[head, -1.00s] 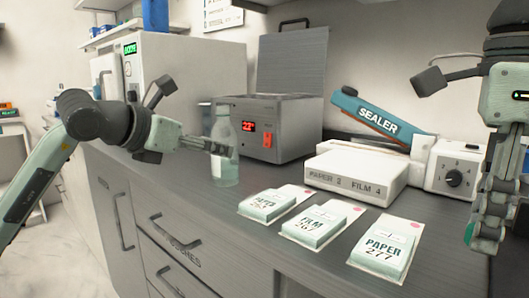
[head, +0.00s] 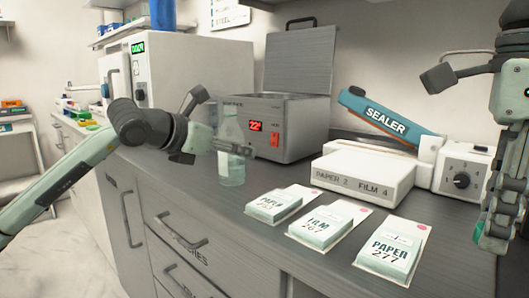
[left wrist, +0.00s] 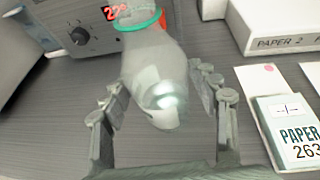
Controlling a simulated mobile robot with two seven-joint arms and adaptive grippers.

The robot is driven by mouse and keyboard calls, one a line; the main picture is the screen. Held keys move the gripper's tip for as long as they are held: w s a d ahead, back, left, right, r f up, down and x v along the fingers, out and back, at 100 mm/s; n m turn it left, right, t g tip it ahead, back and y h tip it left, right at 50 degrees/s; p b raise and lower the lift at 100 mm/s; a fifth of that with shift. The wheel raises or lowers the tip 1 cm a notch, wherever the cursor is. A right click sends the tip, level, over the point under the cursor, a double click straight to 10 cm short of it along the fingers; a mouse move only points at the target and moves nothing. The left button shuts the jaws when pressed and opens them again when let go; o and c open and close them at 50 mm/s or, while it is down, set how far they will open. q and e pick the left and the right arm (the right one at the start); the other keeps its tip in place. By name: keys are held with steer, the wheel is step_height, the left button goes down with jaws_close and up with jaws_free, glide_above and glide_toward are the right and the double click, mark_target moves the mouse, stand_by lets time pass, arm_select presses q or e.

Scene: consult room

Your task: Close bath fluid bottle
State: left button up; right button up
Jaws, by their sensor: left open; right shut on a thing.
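My left gripper (head: 236,149) is open at the bottle's upper part. In the left wrist view its fingers (left wrist: 163,83) lie on either side of the bottle, apart from it. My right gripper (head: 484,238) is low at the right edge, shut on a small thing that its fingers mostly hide. No separate cap is clearly visible.
The metal bath (head: 290,125) has its lid raised and a red 22° display. Paper and film packs (head: 320,222) lie along the front of the counter. A white box (head: 362,175) and the sealer (head: 385,120) stand behind them. A white cabinet unit (head: 190,75) stands at left.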

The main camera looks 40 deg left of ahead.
mark_target(224, 126)
arm_select(q)
steer(key=shift+c, duration=0.5)
steer(key=c, duration=1.1)
steer(key=shift+o, duration=0.2)
steer(key=shift+r, duration=0.2)
steer(key=shift+r, duration=1.7)
steer(key=shift+s+a+r, duration=0.1)
steer(key=shift+a+r, duration=0.1)
steer(key=shift+r, duration=0.15)
steer(key=s+a+r, duration=0.6)
steer(key=a, duration=0.3)
steer(key=shift+s+r, duration=0.15)
steer(key=shift+r, duration=0.1)
steer(key=shift+a, duration=0.15)
